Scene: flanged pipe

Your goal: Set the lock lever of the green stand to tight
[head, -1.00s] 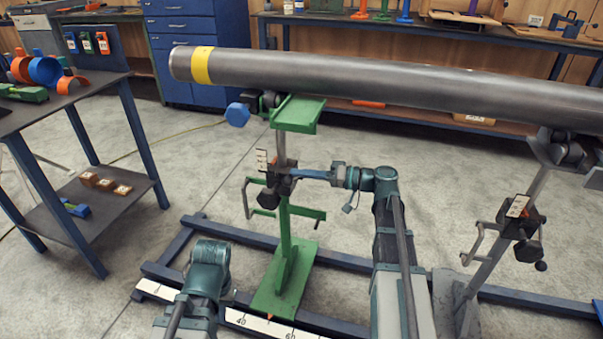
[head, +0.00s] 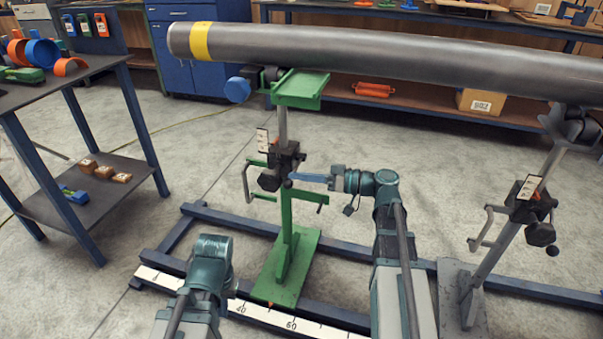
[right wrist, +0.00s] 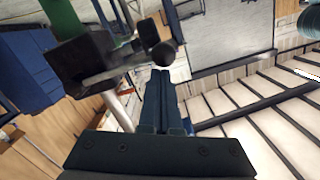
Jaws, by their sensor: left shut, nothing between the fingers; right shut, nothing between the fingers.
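The green stand (head: 285,245) stands upright under the left part of the grey pipe (head: 390,60). A dark clamp (head: 287,158) with a dark knob (head: 268,182) sits on its post. The lock lever's dark ball end (right wrist: 164,53) shows in the right wrist view, beside the clamp block (right wrist: 82,64). My right gripper (head: 293,177) is shut and empty, its blue fingers pointing left just below the clamp. In the right wrist view its fingertips (right wrist: 160,72) are close to the ball; I cannot tell whether they touch. My left gripper's fingers are hidden; only its arm shows at lower left.
A grey stand (head: 478,268) with a similar clamp stands to the right. A blue floor frame with a white scale (head: 262,313) runs below. A dark side table (head: 90,205) is at the left. Open floor lies between the table and the green stand.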

